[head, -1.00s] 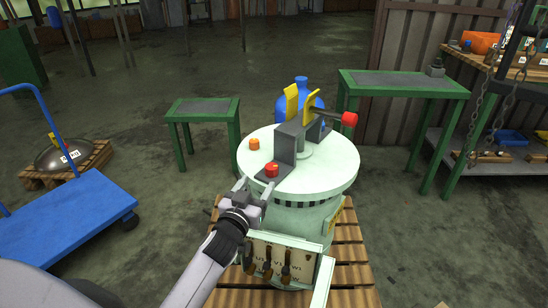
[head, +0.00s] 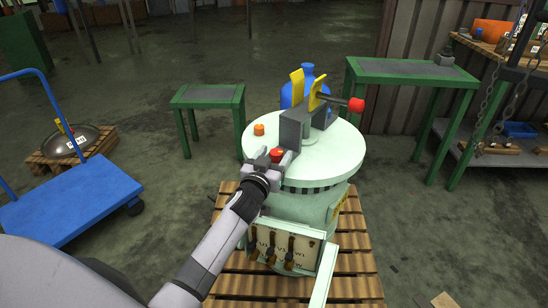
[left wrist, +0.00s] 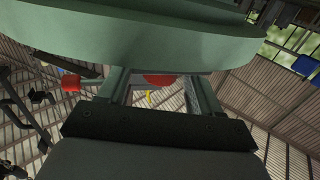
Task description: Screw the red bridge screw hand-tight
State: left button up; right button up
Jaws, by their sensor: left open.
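The red bridge screw (head: 277,154) stands at the near foot of the grey bridge (head: 293,130) on the pale green drum's lid (head: 335,160). My left gripper (head: 273,158) is at the screw, with its open fingers on either side of it. In the left wrist view, the red screw (left wrist: 158,79) shows between the two fingers of my left gripper (left wrist: 157,88), near the tips, partly cut off by the lid's edge. I cannot tell whether the fingers touch it. My right gripper is in neither view.
An orange knob (head: 259,129) sits on the lid to the left. A blue cart (head: 70,205) stands left; floor between is free.

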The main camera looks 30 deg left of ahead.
pick_arm(q)
jog(key=shift+c, duration=0.3)
jog(key=c, duration=1)
jog(key=shift+a+r+h+p, duration=0.15)
jog(key=shift+h+p, duration=0.15)
jog(key=shift+p, duration=0.3)
jog(key=m+h+p, duration=0.2)
jog(key=shift+a+r+h+p, duration=0.1)
jog(key=shift+a+h+p, duration=0.05)
jog(key=shift+h+p, duration=0.2)
jog(key=shift+m+h+p, duration=0.35)
jog(key=shift+m+h, duration=0.05)
jog(key=shift+h, duration=0.15)
jog(key=shift+a+f+m+h, duration=0.15)
jog(key=shift+f+m+h, duration=0.05)
jog(key=shift+m+h, duration=0.6)
jog(key=shift+m+g+h, duration=0.5)
jog(key=shift+m+h, duration=0.2)
jog(key=shift+h, duration=0.9)
jog(key=o, duration=1.1)
jog(key=shift+c, duration=0.2)
